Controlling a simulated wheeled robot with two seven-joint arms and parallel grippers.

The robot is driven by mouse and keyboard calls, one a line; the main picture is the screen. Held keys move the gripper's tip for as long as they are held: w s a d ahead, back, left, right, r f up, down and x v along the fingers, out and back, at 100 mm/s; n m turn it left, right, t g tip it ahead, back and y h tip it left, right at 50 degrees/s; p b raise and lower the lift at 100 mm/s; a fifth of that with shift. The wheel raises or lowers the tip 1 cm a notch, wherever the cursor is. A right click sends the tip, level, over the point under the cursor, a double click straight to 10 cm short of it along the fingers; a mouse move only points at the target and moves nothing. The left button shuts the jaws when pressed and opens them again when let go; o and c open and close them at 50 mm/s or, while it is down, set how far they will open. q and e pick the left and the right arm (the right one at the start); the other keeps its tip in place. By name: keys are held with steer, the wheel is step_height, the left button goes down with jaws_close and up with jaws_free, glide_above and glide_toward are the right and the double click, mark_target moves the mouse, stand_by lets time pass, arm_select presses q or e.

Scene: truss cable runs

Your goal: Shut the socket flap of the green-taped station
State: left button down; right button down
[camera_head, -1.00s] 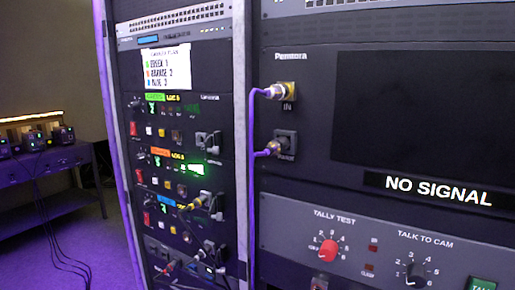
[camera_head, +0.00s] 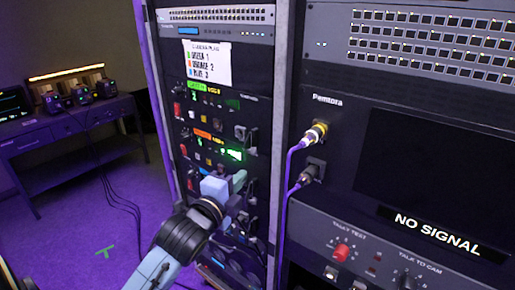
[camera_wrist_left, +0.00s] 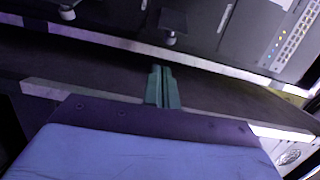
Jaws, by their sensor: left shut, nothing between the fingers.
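The green-taped station is the top row of the left rack, marked by green tape (camera_head: 197,87). Its dark socket (camera_head: 245,132) is at the row's right end; the flap is too small to read as open or shut. My left gripper (camera_head: 238,180) is in front of the rack, lower than this socket, near the orange-taped row. In the left wrist view its teal fingers (camera_wrist_left: 163,88) are together with nothing between them. A dark socket (camera_wrist_left: 172,24) shows beyond them, apart from the tips; I cannot tell which station it belongs to. My right gripper is not in view.
Orange tape (camera_head: 202,133) marks the row below. A white label sheet (camera_head: 207,63) hangs above. A purple cable (camera_head: 285,190) runs down beside the NO SIGNAL monitor (camera_head: 435,180). A side table (camera_head: 60,135) stands left, with open floor before it.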

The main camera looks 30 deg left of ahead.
arm_select(q)
steer(key=w+a+r+p, duration=0.1)
steer(key=w, duration=0.8)
steer(key=shift+w, duration=0.35)
steer(key=shift+r+m, duration=0.1)
steer(key=shift+m, duration=0.2)
